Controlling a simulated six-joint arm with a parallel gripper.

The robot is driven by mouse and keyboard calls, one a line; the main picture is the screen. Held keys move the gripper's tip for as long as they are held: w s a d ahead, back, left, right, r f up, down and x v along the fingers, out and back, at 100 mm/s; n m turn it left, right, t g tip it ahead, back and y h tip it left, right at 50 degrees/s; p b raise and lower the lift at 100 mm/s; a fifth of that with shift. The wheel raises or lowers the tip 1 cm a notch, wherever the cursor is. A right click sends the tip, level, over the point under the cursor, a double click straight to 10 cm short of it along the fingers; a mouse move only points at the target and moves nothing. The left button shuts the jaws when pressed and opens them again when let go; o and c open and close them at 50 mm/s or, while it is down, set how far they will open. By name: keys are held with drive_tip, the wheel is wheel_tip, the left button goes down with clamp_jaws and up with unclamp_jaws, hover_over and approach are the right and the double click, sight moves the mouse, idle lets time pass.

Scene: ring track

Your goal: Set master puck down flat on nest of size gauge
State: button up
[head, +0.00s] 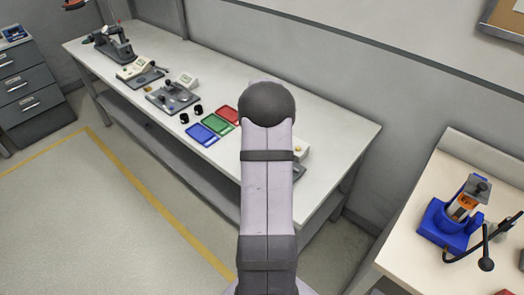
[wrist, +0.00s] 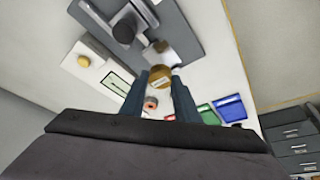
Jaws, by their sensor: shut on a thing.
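In the wrist view my gripper (wrist: 161,74) is shut on a round brass-coloured disc, the master puck (wrist: 160,82), held between the fingertips. The size gauge (wrist: 195,35) shows as a dark grey plate with a black cylindrical part and a pale metal block. The puck appears beside the pale block, near the plate's edge. I cannot tell whether it touches the nest, which I cannot make out. In the head view my arm hides the gripper, the puck and most of this gauge; a pale part (head: 300,148) shows just right of the arm.
Red, green and blue trays (wrist: 228,107) lie on the white bench (head: 330,125). A small reddish ring-like part (wrist: 150,103) shows between the fingers. A white box with a tan knob (wrist: 83,61) stands at left. Other gauges (head: 172,97) stand along the bench.

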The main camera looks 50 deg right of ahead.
drive_tip(key=shift+f+p, duration=0.5)
drive_tip(key=shift+f, duration=1.4)
drive_tip(key=shift+f, duration=0.15)
drive_tip(key=o, duration=1.2)
drive_tip(key=shift+s+a+r, duration=0.1)
drive_tip(key=shift+r, duration=0.45)
drive_tip(key=b+v, duration=0.2)
drive_tip(key=v, duration=0.9)
drive_tip(key=shift+a, duration=0.1)
